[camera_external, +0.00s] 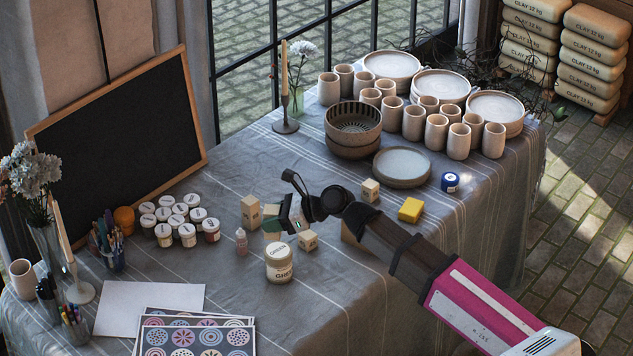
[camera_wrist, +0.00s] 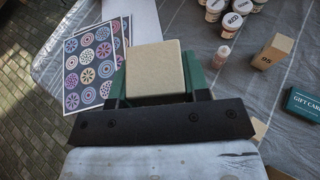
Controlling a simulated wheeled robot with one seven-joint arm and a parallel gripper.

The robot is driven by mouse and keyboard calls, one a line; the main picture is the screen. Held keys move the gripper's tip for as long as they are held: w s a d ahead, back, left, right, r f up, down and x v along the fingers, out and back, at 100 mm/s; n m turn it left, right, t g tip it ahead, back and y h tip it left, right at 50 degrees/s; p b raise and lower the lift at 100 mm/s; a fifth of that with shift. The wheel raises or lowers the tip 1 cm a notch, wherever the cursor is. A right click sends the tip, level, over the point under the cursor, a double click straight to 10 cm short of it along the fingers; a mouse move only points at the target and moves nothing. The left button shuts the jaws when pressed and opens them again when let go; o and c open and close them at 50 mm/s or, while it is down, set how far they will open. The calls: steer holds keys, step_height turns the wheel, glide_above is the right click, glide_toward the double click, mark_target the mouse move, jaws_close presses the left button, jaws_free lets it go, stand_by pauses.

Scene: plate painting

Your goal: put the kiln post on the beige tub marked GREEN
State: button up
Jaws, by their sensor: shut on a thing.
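The kiln post (camera_wrist: 154,72) is a pale beige block with a squarish face. In the wrist view it sits between the two green fingers of my gripper (camera_wrist: 155,82), which is shut on it. In the outside view my gripper (camera_external: 284,216) hangs above the table, behind and above the beige tub marked GREEN (camera_external: 279,262). The tub stands upright with a pale lid, its label partly readable as "GRE". I cannot see the tub in the wrist view.
A pink bottle (camera_external: 241,242) and a block marked 95 (camera_wrist: 275,52) are near the tub. A green gift-card box (camera_wrist: 303,105) and a small block (camera_external: 308,241) are close by. Several lidded tubs (camera_external: 178,222) stand left. Printed sheets (camera_external: 195,337) lie in front.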

steer(key=s+r+n+g, duration=0.2)
steer(key=s, duration=0.5)
steer(key=w+f, duration=0.2)
steer(key=w, duration=0.1)
steer(key=w+f, duration=0.2)
steer(key=w, duration=0.2)
steer(key=w+d+f, duration=0.1)
steer(key=w+f, duration=0.2)
steer(key=w, duration=0.1)
steer(key=shift+w, duration=0.25)
glide_above(279, 250)
steer(key=shift+a+f, duration=0.15)
steer(key=shift+f, duration=1.95)
steer(key=shift+f, duration=0.15)
steer(key=o, duration=1.1)
steer(key=shift+d+r, duration=0.2)
steer(key=shift+r, duration=0.05)
steer(key=v, duration=1.1)
steer(key=shift+w+d, duration=0.15)
steer(key=shift+d, duration=0.2)
